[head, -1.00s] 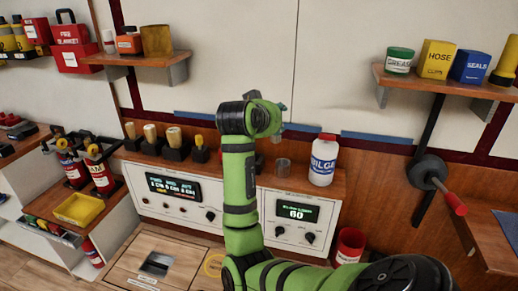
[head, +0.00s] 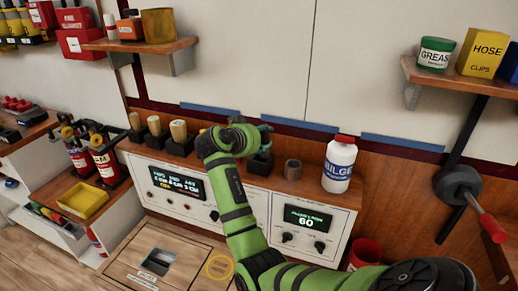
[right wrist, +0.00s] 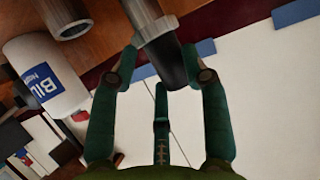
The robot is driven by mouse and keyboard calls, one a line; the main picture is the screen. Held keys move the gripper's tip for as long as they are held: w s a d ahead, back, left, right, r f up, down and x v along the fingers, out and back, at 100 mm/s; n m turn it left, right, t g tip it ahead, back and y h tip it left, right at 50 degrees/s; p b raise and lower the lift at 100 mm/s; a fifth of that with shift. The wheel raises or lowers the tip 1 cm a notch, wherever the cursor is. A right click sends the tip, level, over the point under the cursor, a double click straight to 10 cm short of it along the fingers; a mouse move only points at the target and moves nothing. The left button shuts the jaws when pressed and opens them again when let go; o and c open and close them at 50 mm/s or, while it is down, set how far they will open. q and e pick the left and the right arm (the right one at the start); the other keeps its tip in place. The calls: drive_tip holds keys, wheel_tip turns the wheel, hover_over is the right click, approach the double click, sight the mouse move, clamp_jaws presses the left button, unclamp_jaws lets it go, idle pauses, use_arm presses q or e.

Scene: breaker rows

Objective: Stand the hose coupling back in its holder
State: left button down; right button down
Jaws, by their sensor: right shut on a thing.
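My right gripper (head: 265,136) is low over the counter beside the back wall. In the right wrist view its green fingers (right wrist: 159,78) are shut on the hose coupling (right wrist: 148,18), a cylinder with a grey part and a black end. The coupling's grey part points toward the counter and runs out of the picture, so its lower end is hidden. A short grey open tube (head: 293,169), which looks like the holder, stands on the counter just right of my gripper. Its open mouth shows in the right wrist view (right wrist: 70,30), apart from the coupling. My left gripper is not in view.
A white bilge bottle (head: 339,165) stands right of the tube. Several black blocks with wooden-handled pieces (head: 178,131) line the counter to the left. Shelves hang at upper left and right.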

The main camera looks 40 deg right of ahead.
drive_tip(key=shift+w+a+f, duration=0.15)
drive_tip(key=shift+w+f, duration=0.2)
wheel_tip(320, 180, down, 4)
drive_tip(key=shift+r+p, duration=0.15)
drive_tip(key=shift+p, duration=0.3)
drive_tip(key=c, duration=0.8)
unclamp_jaws()
drive_tip(key=shift+c, duration=0.2)
drive_tip(key=shift+a, duration=0.1)
drive_tip(key=b+v, duration=0.1)
drive_tip(key=v, duration=1)
drive_tip(key=shift+a+r+b, duration=0.2)
drive_tip(key=shift+a+b, duration=0.15)
drive_tip(key=shift+b, duration=0.05)
drive_tip(key=shift+s+f, duration=0.1)
